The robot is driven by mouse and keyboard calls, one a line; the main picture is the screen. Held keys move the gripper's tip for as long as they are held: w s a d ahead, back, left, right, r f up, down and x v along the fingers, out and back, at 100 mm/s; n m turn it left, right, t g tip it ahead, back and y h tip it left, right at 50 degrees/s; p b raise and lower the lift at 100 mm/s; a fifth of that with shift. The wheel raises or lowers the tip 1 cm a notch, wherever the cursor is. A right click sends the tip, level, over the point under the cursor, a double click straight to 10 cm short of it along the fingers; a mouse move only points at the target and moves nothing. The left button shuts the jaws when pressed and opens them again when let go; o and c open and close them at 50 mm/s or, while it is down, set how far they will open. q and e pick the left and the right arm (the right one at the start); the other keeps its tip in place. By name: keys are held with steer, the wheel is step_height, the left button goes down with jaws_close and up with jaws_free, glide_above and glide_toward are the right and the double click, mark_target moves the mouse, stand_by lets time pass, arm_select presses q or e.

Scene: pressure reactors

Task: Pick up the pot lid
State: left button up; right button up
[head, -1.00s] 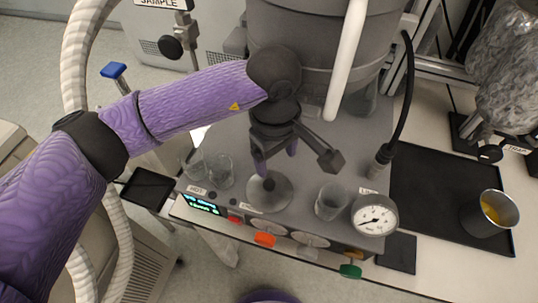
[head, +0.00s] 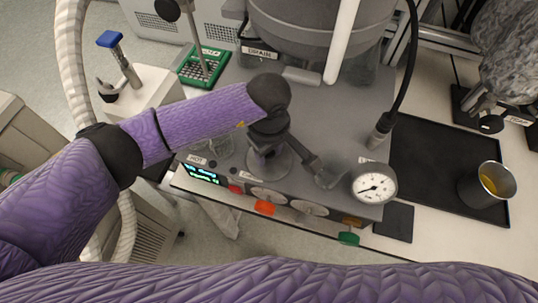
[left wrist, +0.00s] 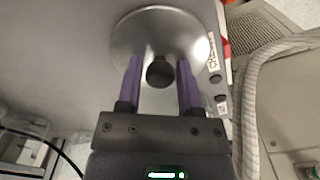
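The pot lid is a round, shiny metal disc with a black knob. In the head view the lid (head: 284,168) lies on the grey bench top, partly hidden by my left gripper (head: 266,153) above it. In the left wrist view the lid (left wrist: 133,32) is at the top centre. Its black knob (left wrist: 160,72) is between the two purple fingers of my left gripper (left wrist: 160,62). A gap shows on each side of the knob, so the gripper is open. My right gripper is not in view.
A metal cup (head: 487,185) stands on the black tray (head: 430,160) at the right. Coloured valve knobs line the front edge.

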arm_select(q)
jaws_close()
steer(key=shift+r, duration=0.15)
